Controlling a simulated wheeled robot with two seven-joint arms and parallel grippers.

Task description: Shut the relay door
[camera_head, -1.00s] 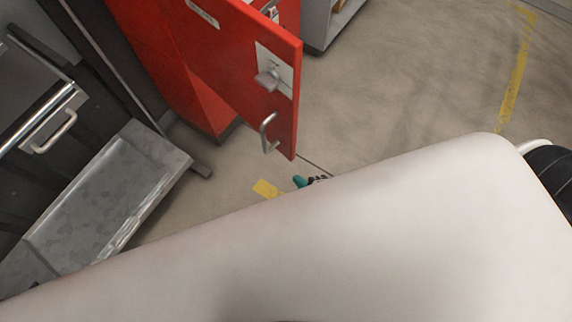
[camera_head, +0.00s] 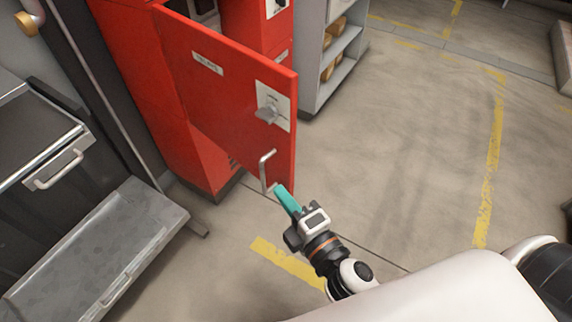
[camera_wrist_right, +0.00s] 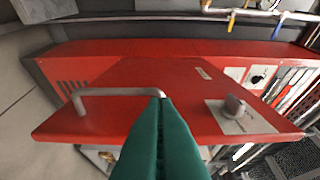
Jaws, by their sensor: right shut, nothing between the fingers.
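The red relay door (camera_head: 215,85) stands swung open from its red cabinet (camera_head: 135,60) in the head view. It carries a grey bar handle (camera_head: 263,172) near its lower free corner and a grey rotary knob (camera_head: 268,112) on a pale plate. My right gripper (camera_head: 281,192) has teal fingers, shut and empty, with the tips at the lower end of the handle. In the right wrist view the shut fingers (camera_wrist_right: 160,100) reach one end of the handle (camera_wrist_right: 110,92); I cannot tell whether they touch. The door (camera_wrist_right: 170,85) fills the middle there. My left gripper is not in view.
A dark machine with a drawer handle (camera_head: 58,168) and a low grey metal step (camera_head: 95,255) stand at the left. A grey shelf with yellowish boxes (camera_head: 340,30) stands behind the door. The floor (camera_head: 400,140) to the right is clear, with yellow lines.

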